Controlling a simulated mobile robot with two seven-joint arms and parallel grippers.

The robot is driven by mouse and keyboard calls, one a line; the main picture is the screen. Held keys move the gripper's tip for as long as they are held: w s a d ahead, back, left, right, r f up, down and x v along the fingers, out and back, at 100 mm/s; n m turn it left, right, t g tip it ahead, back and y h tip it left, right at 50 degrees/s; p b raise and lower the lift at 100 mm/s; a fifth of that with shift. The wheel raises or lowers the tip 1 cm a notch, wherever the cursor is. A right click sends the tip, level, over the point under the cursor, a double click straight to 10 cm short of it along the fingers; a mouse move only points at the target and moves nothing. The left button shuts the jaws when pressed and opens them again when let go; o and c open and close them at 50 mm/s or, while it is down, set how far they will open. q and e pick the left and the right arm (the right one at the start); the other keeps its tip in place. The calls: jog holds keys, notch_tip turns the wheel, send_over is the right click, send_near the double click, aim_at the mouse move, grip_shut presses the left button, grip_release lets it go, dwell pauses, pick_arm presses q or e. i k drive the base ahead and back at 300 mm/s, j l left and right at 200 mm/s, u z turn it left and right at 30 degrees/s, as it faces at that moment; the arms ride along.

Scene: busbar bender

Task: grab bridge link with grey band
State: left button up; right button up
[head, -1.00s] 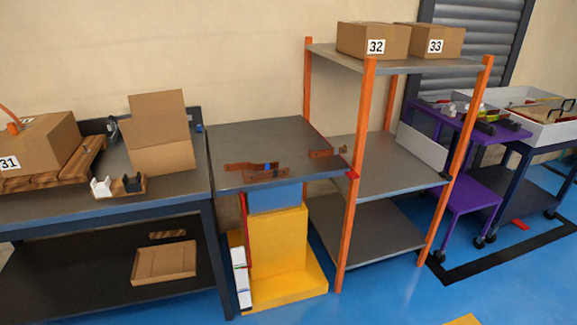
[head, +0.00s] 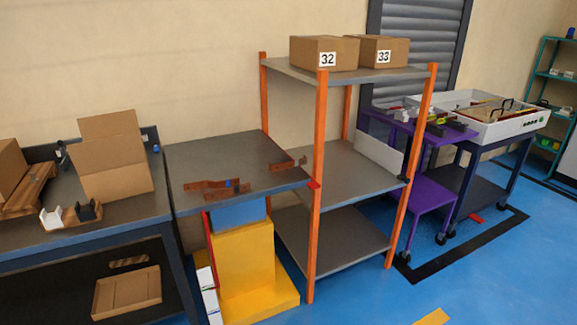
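Several copper-brown bridge links lie on the grey top of the yellow-based table (head: 235,150). One link with a blue band (head: 208,184) lies towards the front left. Another link (head: 236,192) lies just in front of it, close to the front edge. A third link (head: 288,165) lies at the right edge, near the orange shelf post. At this size I cannot tell which link carries a grey band. Neither of my grippers is in view.
An orange-post shelf (head: 318,190) stands right of the table, with boxes 32 (head: 322,54) and 33 (head: 383,52) on top. A workbench (head: 120,215) with an open carton (head: 110,155) stands left. A purple cart (head: 425,190) is farther right. Blue floor (head: 370,295) is clear in front.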

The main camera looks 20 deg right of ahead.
aim_at(296, 162)
jog(key=i+l+z, duration=0.3)
jog(key=i, duration=0.15)
jog(key=i+l+z, duration=0.15)
jog(key=i+z, duration=0.15)
jog(key=i, duration=0.15)
jog(key=i+l+z, duration=0.1)
jog(key=i+z, duration=0.2)
jog(key=i, duration=0.15)
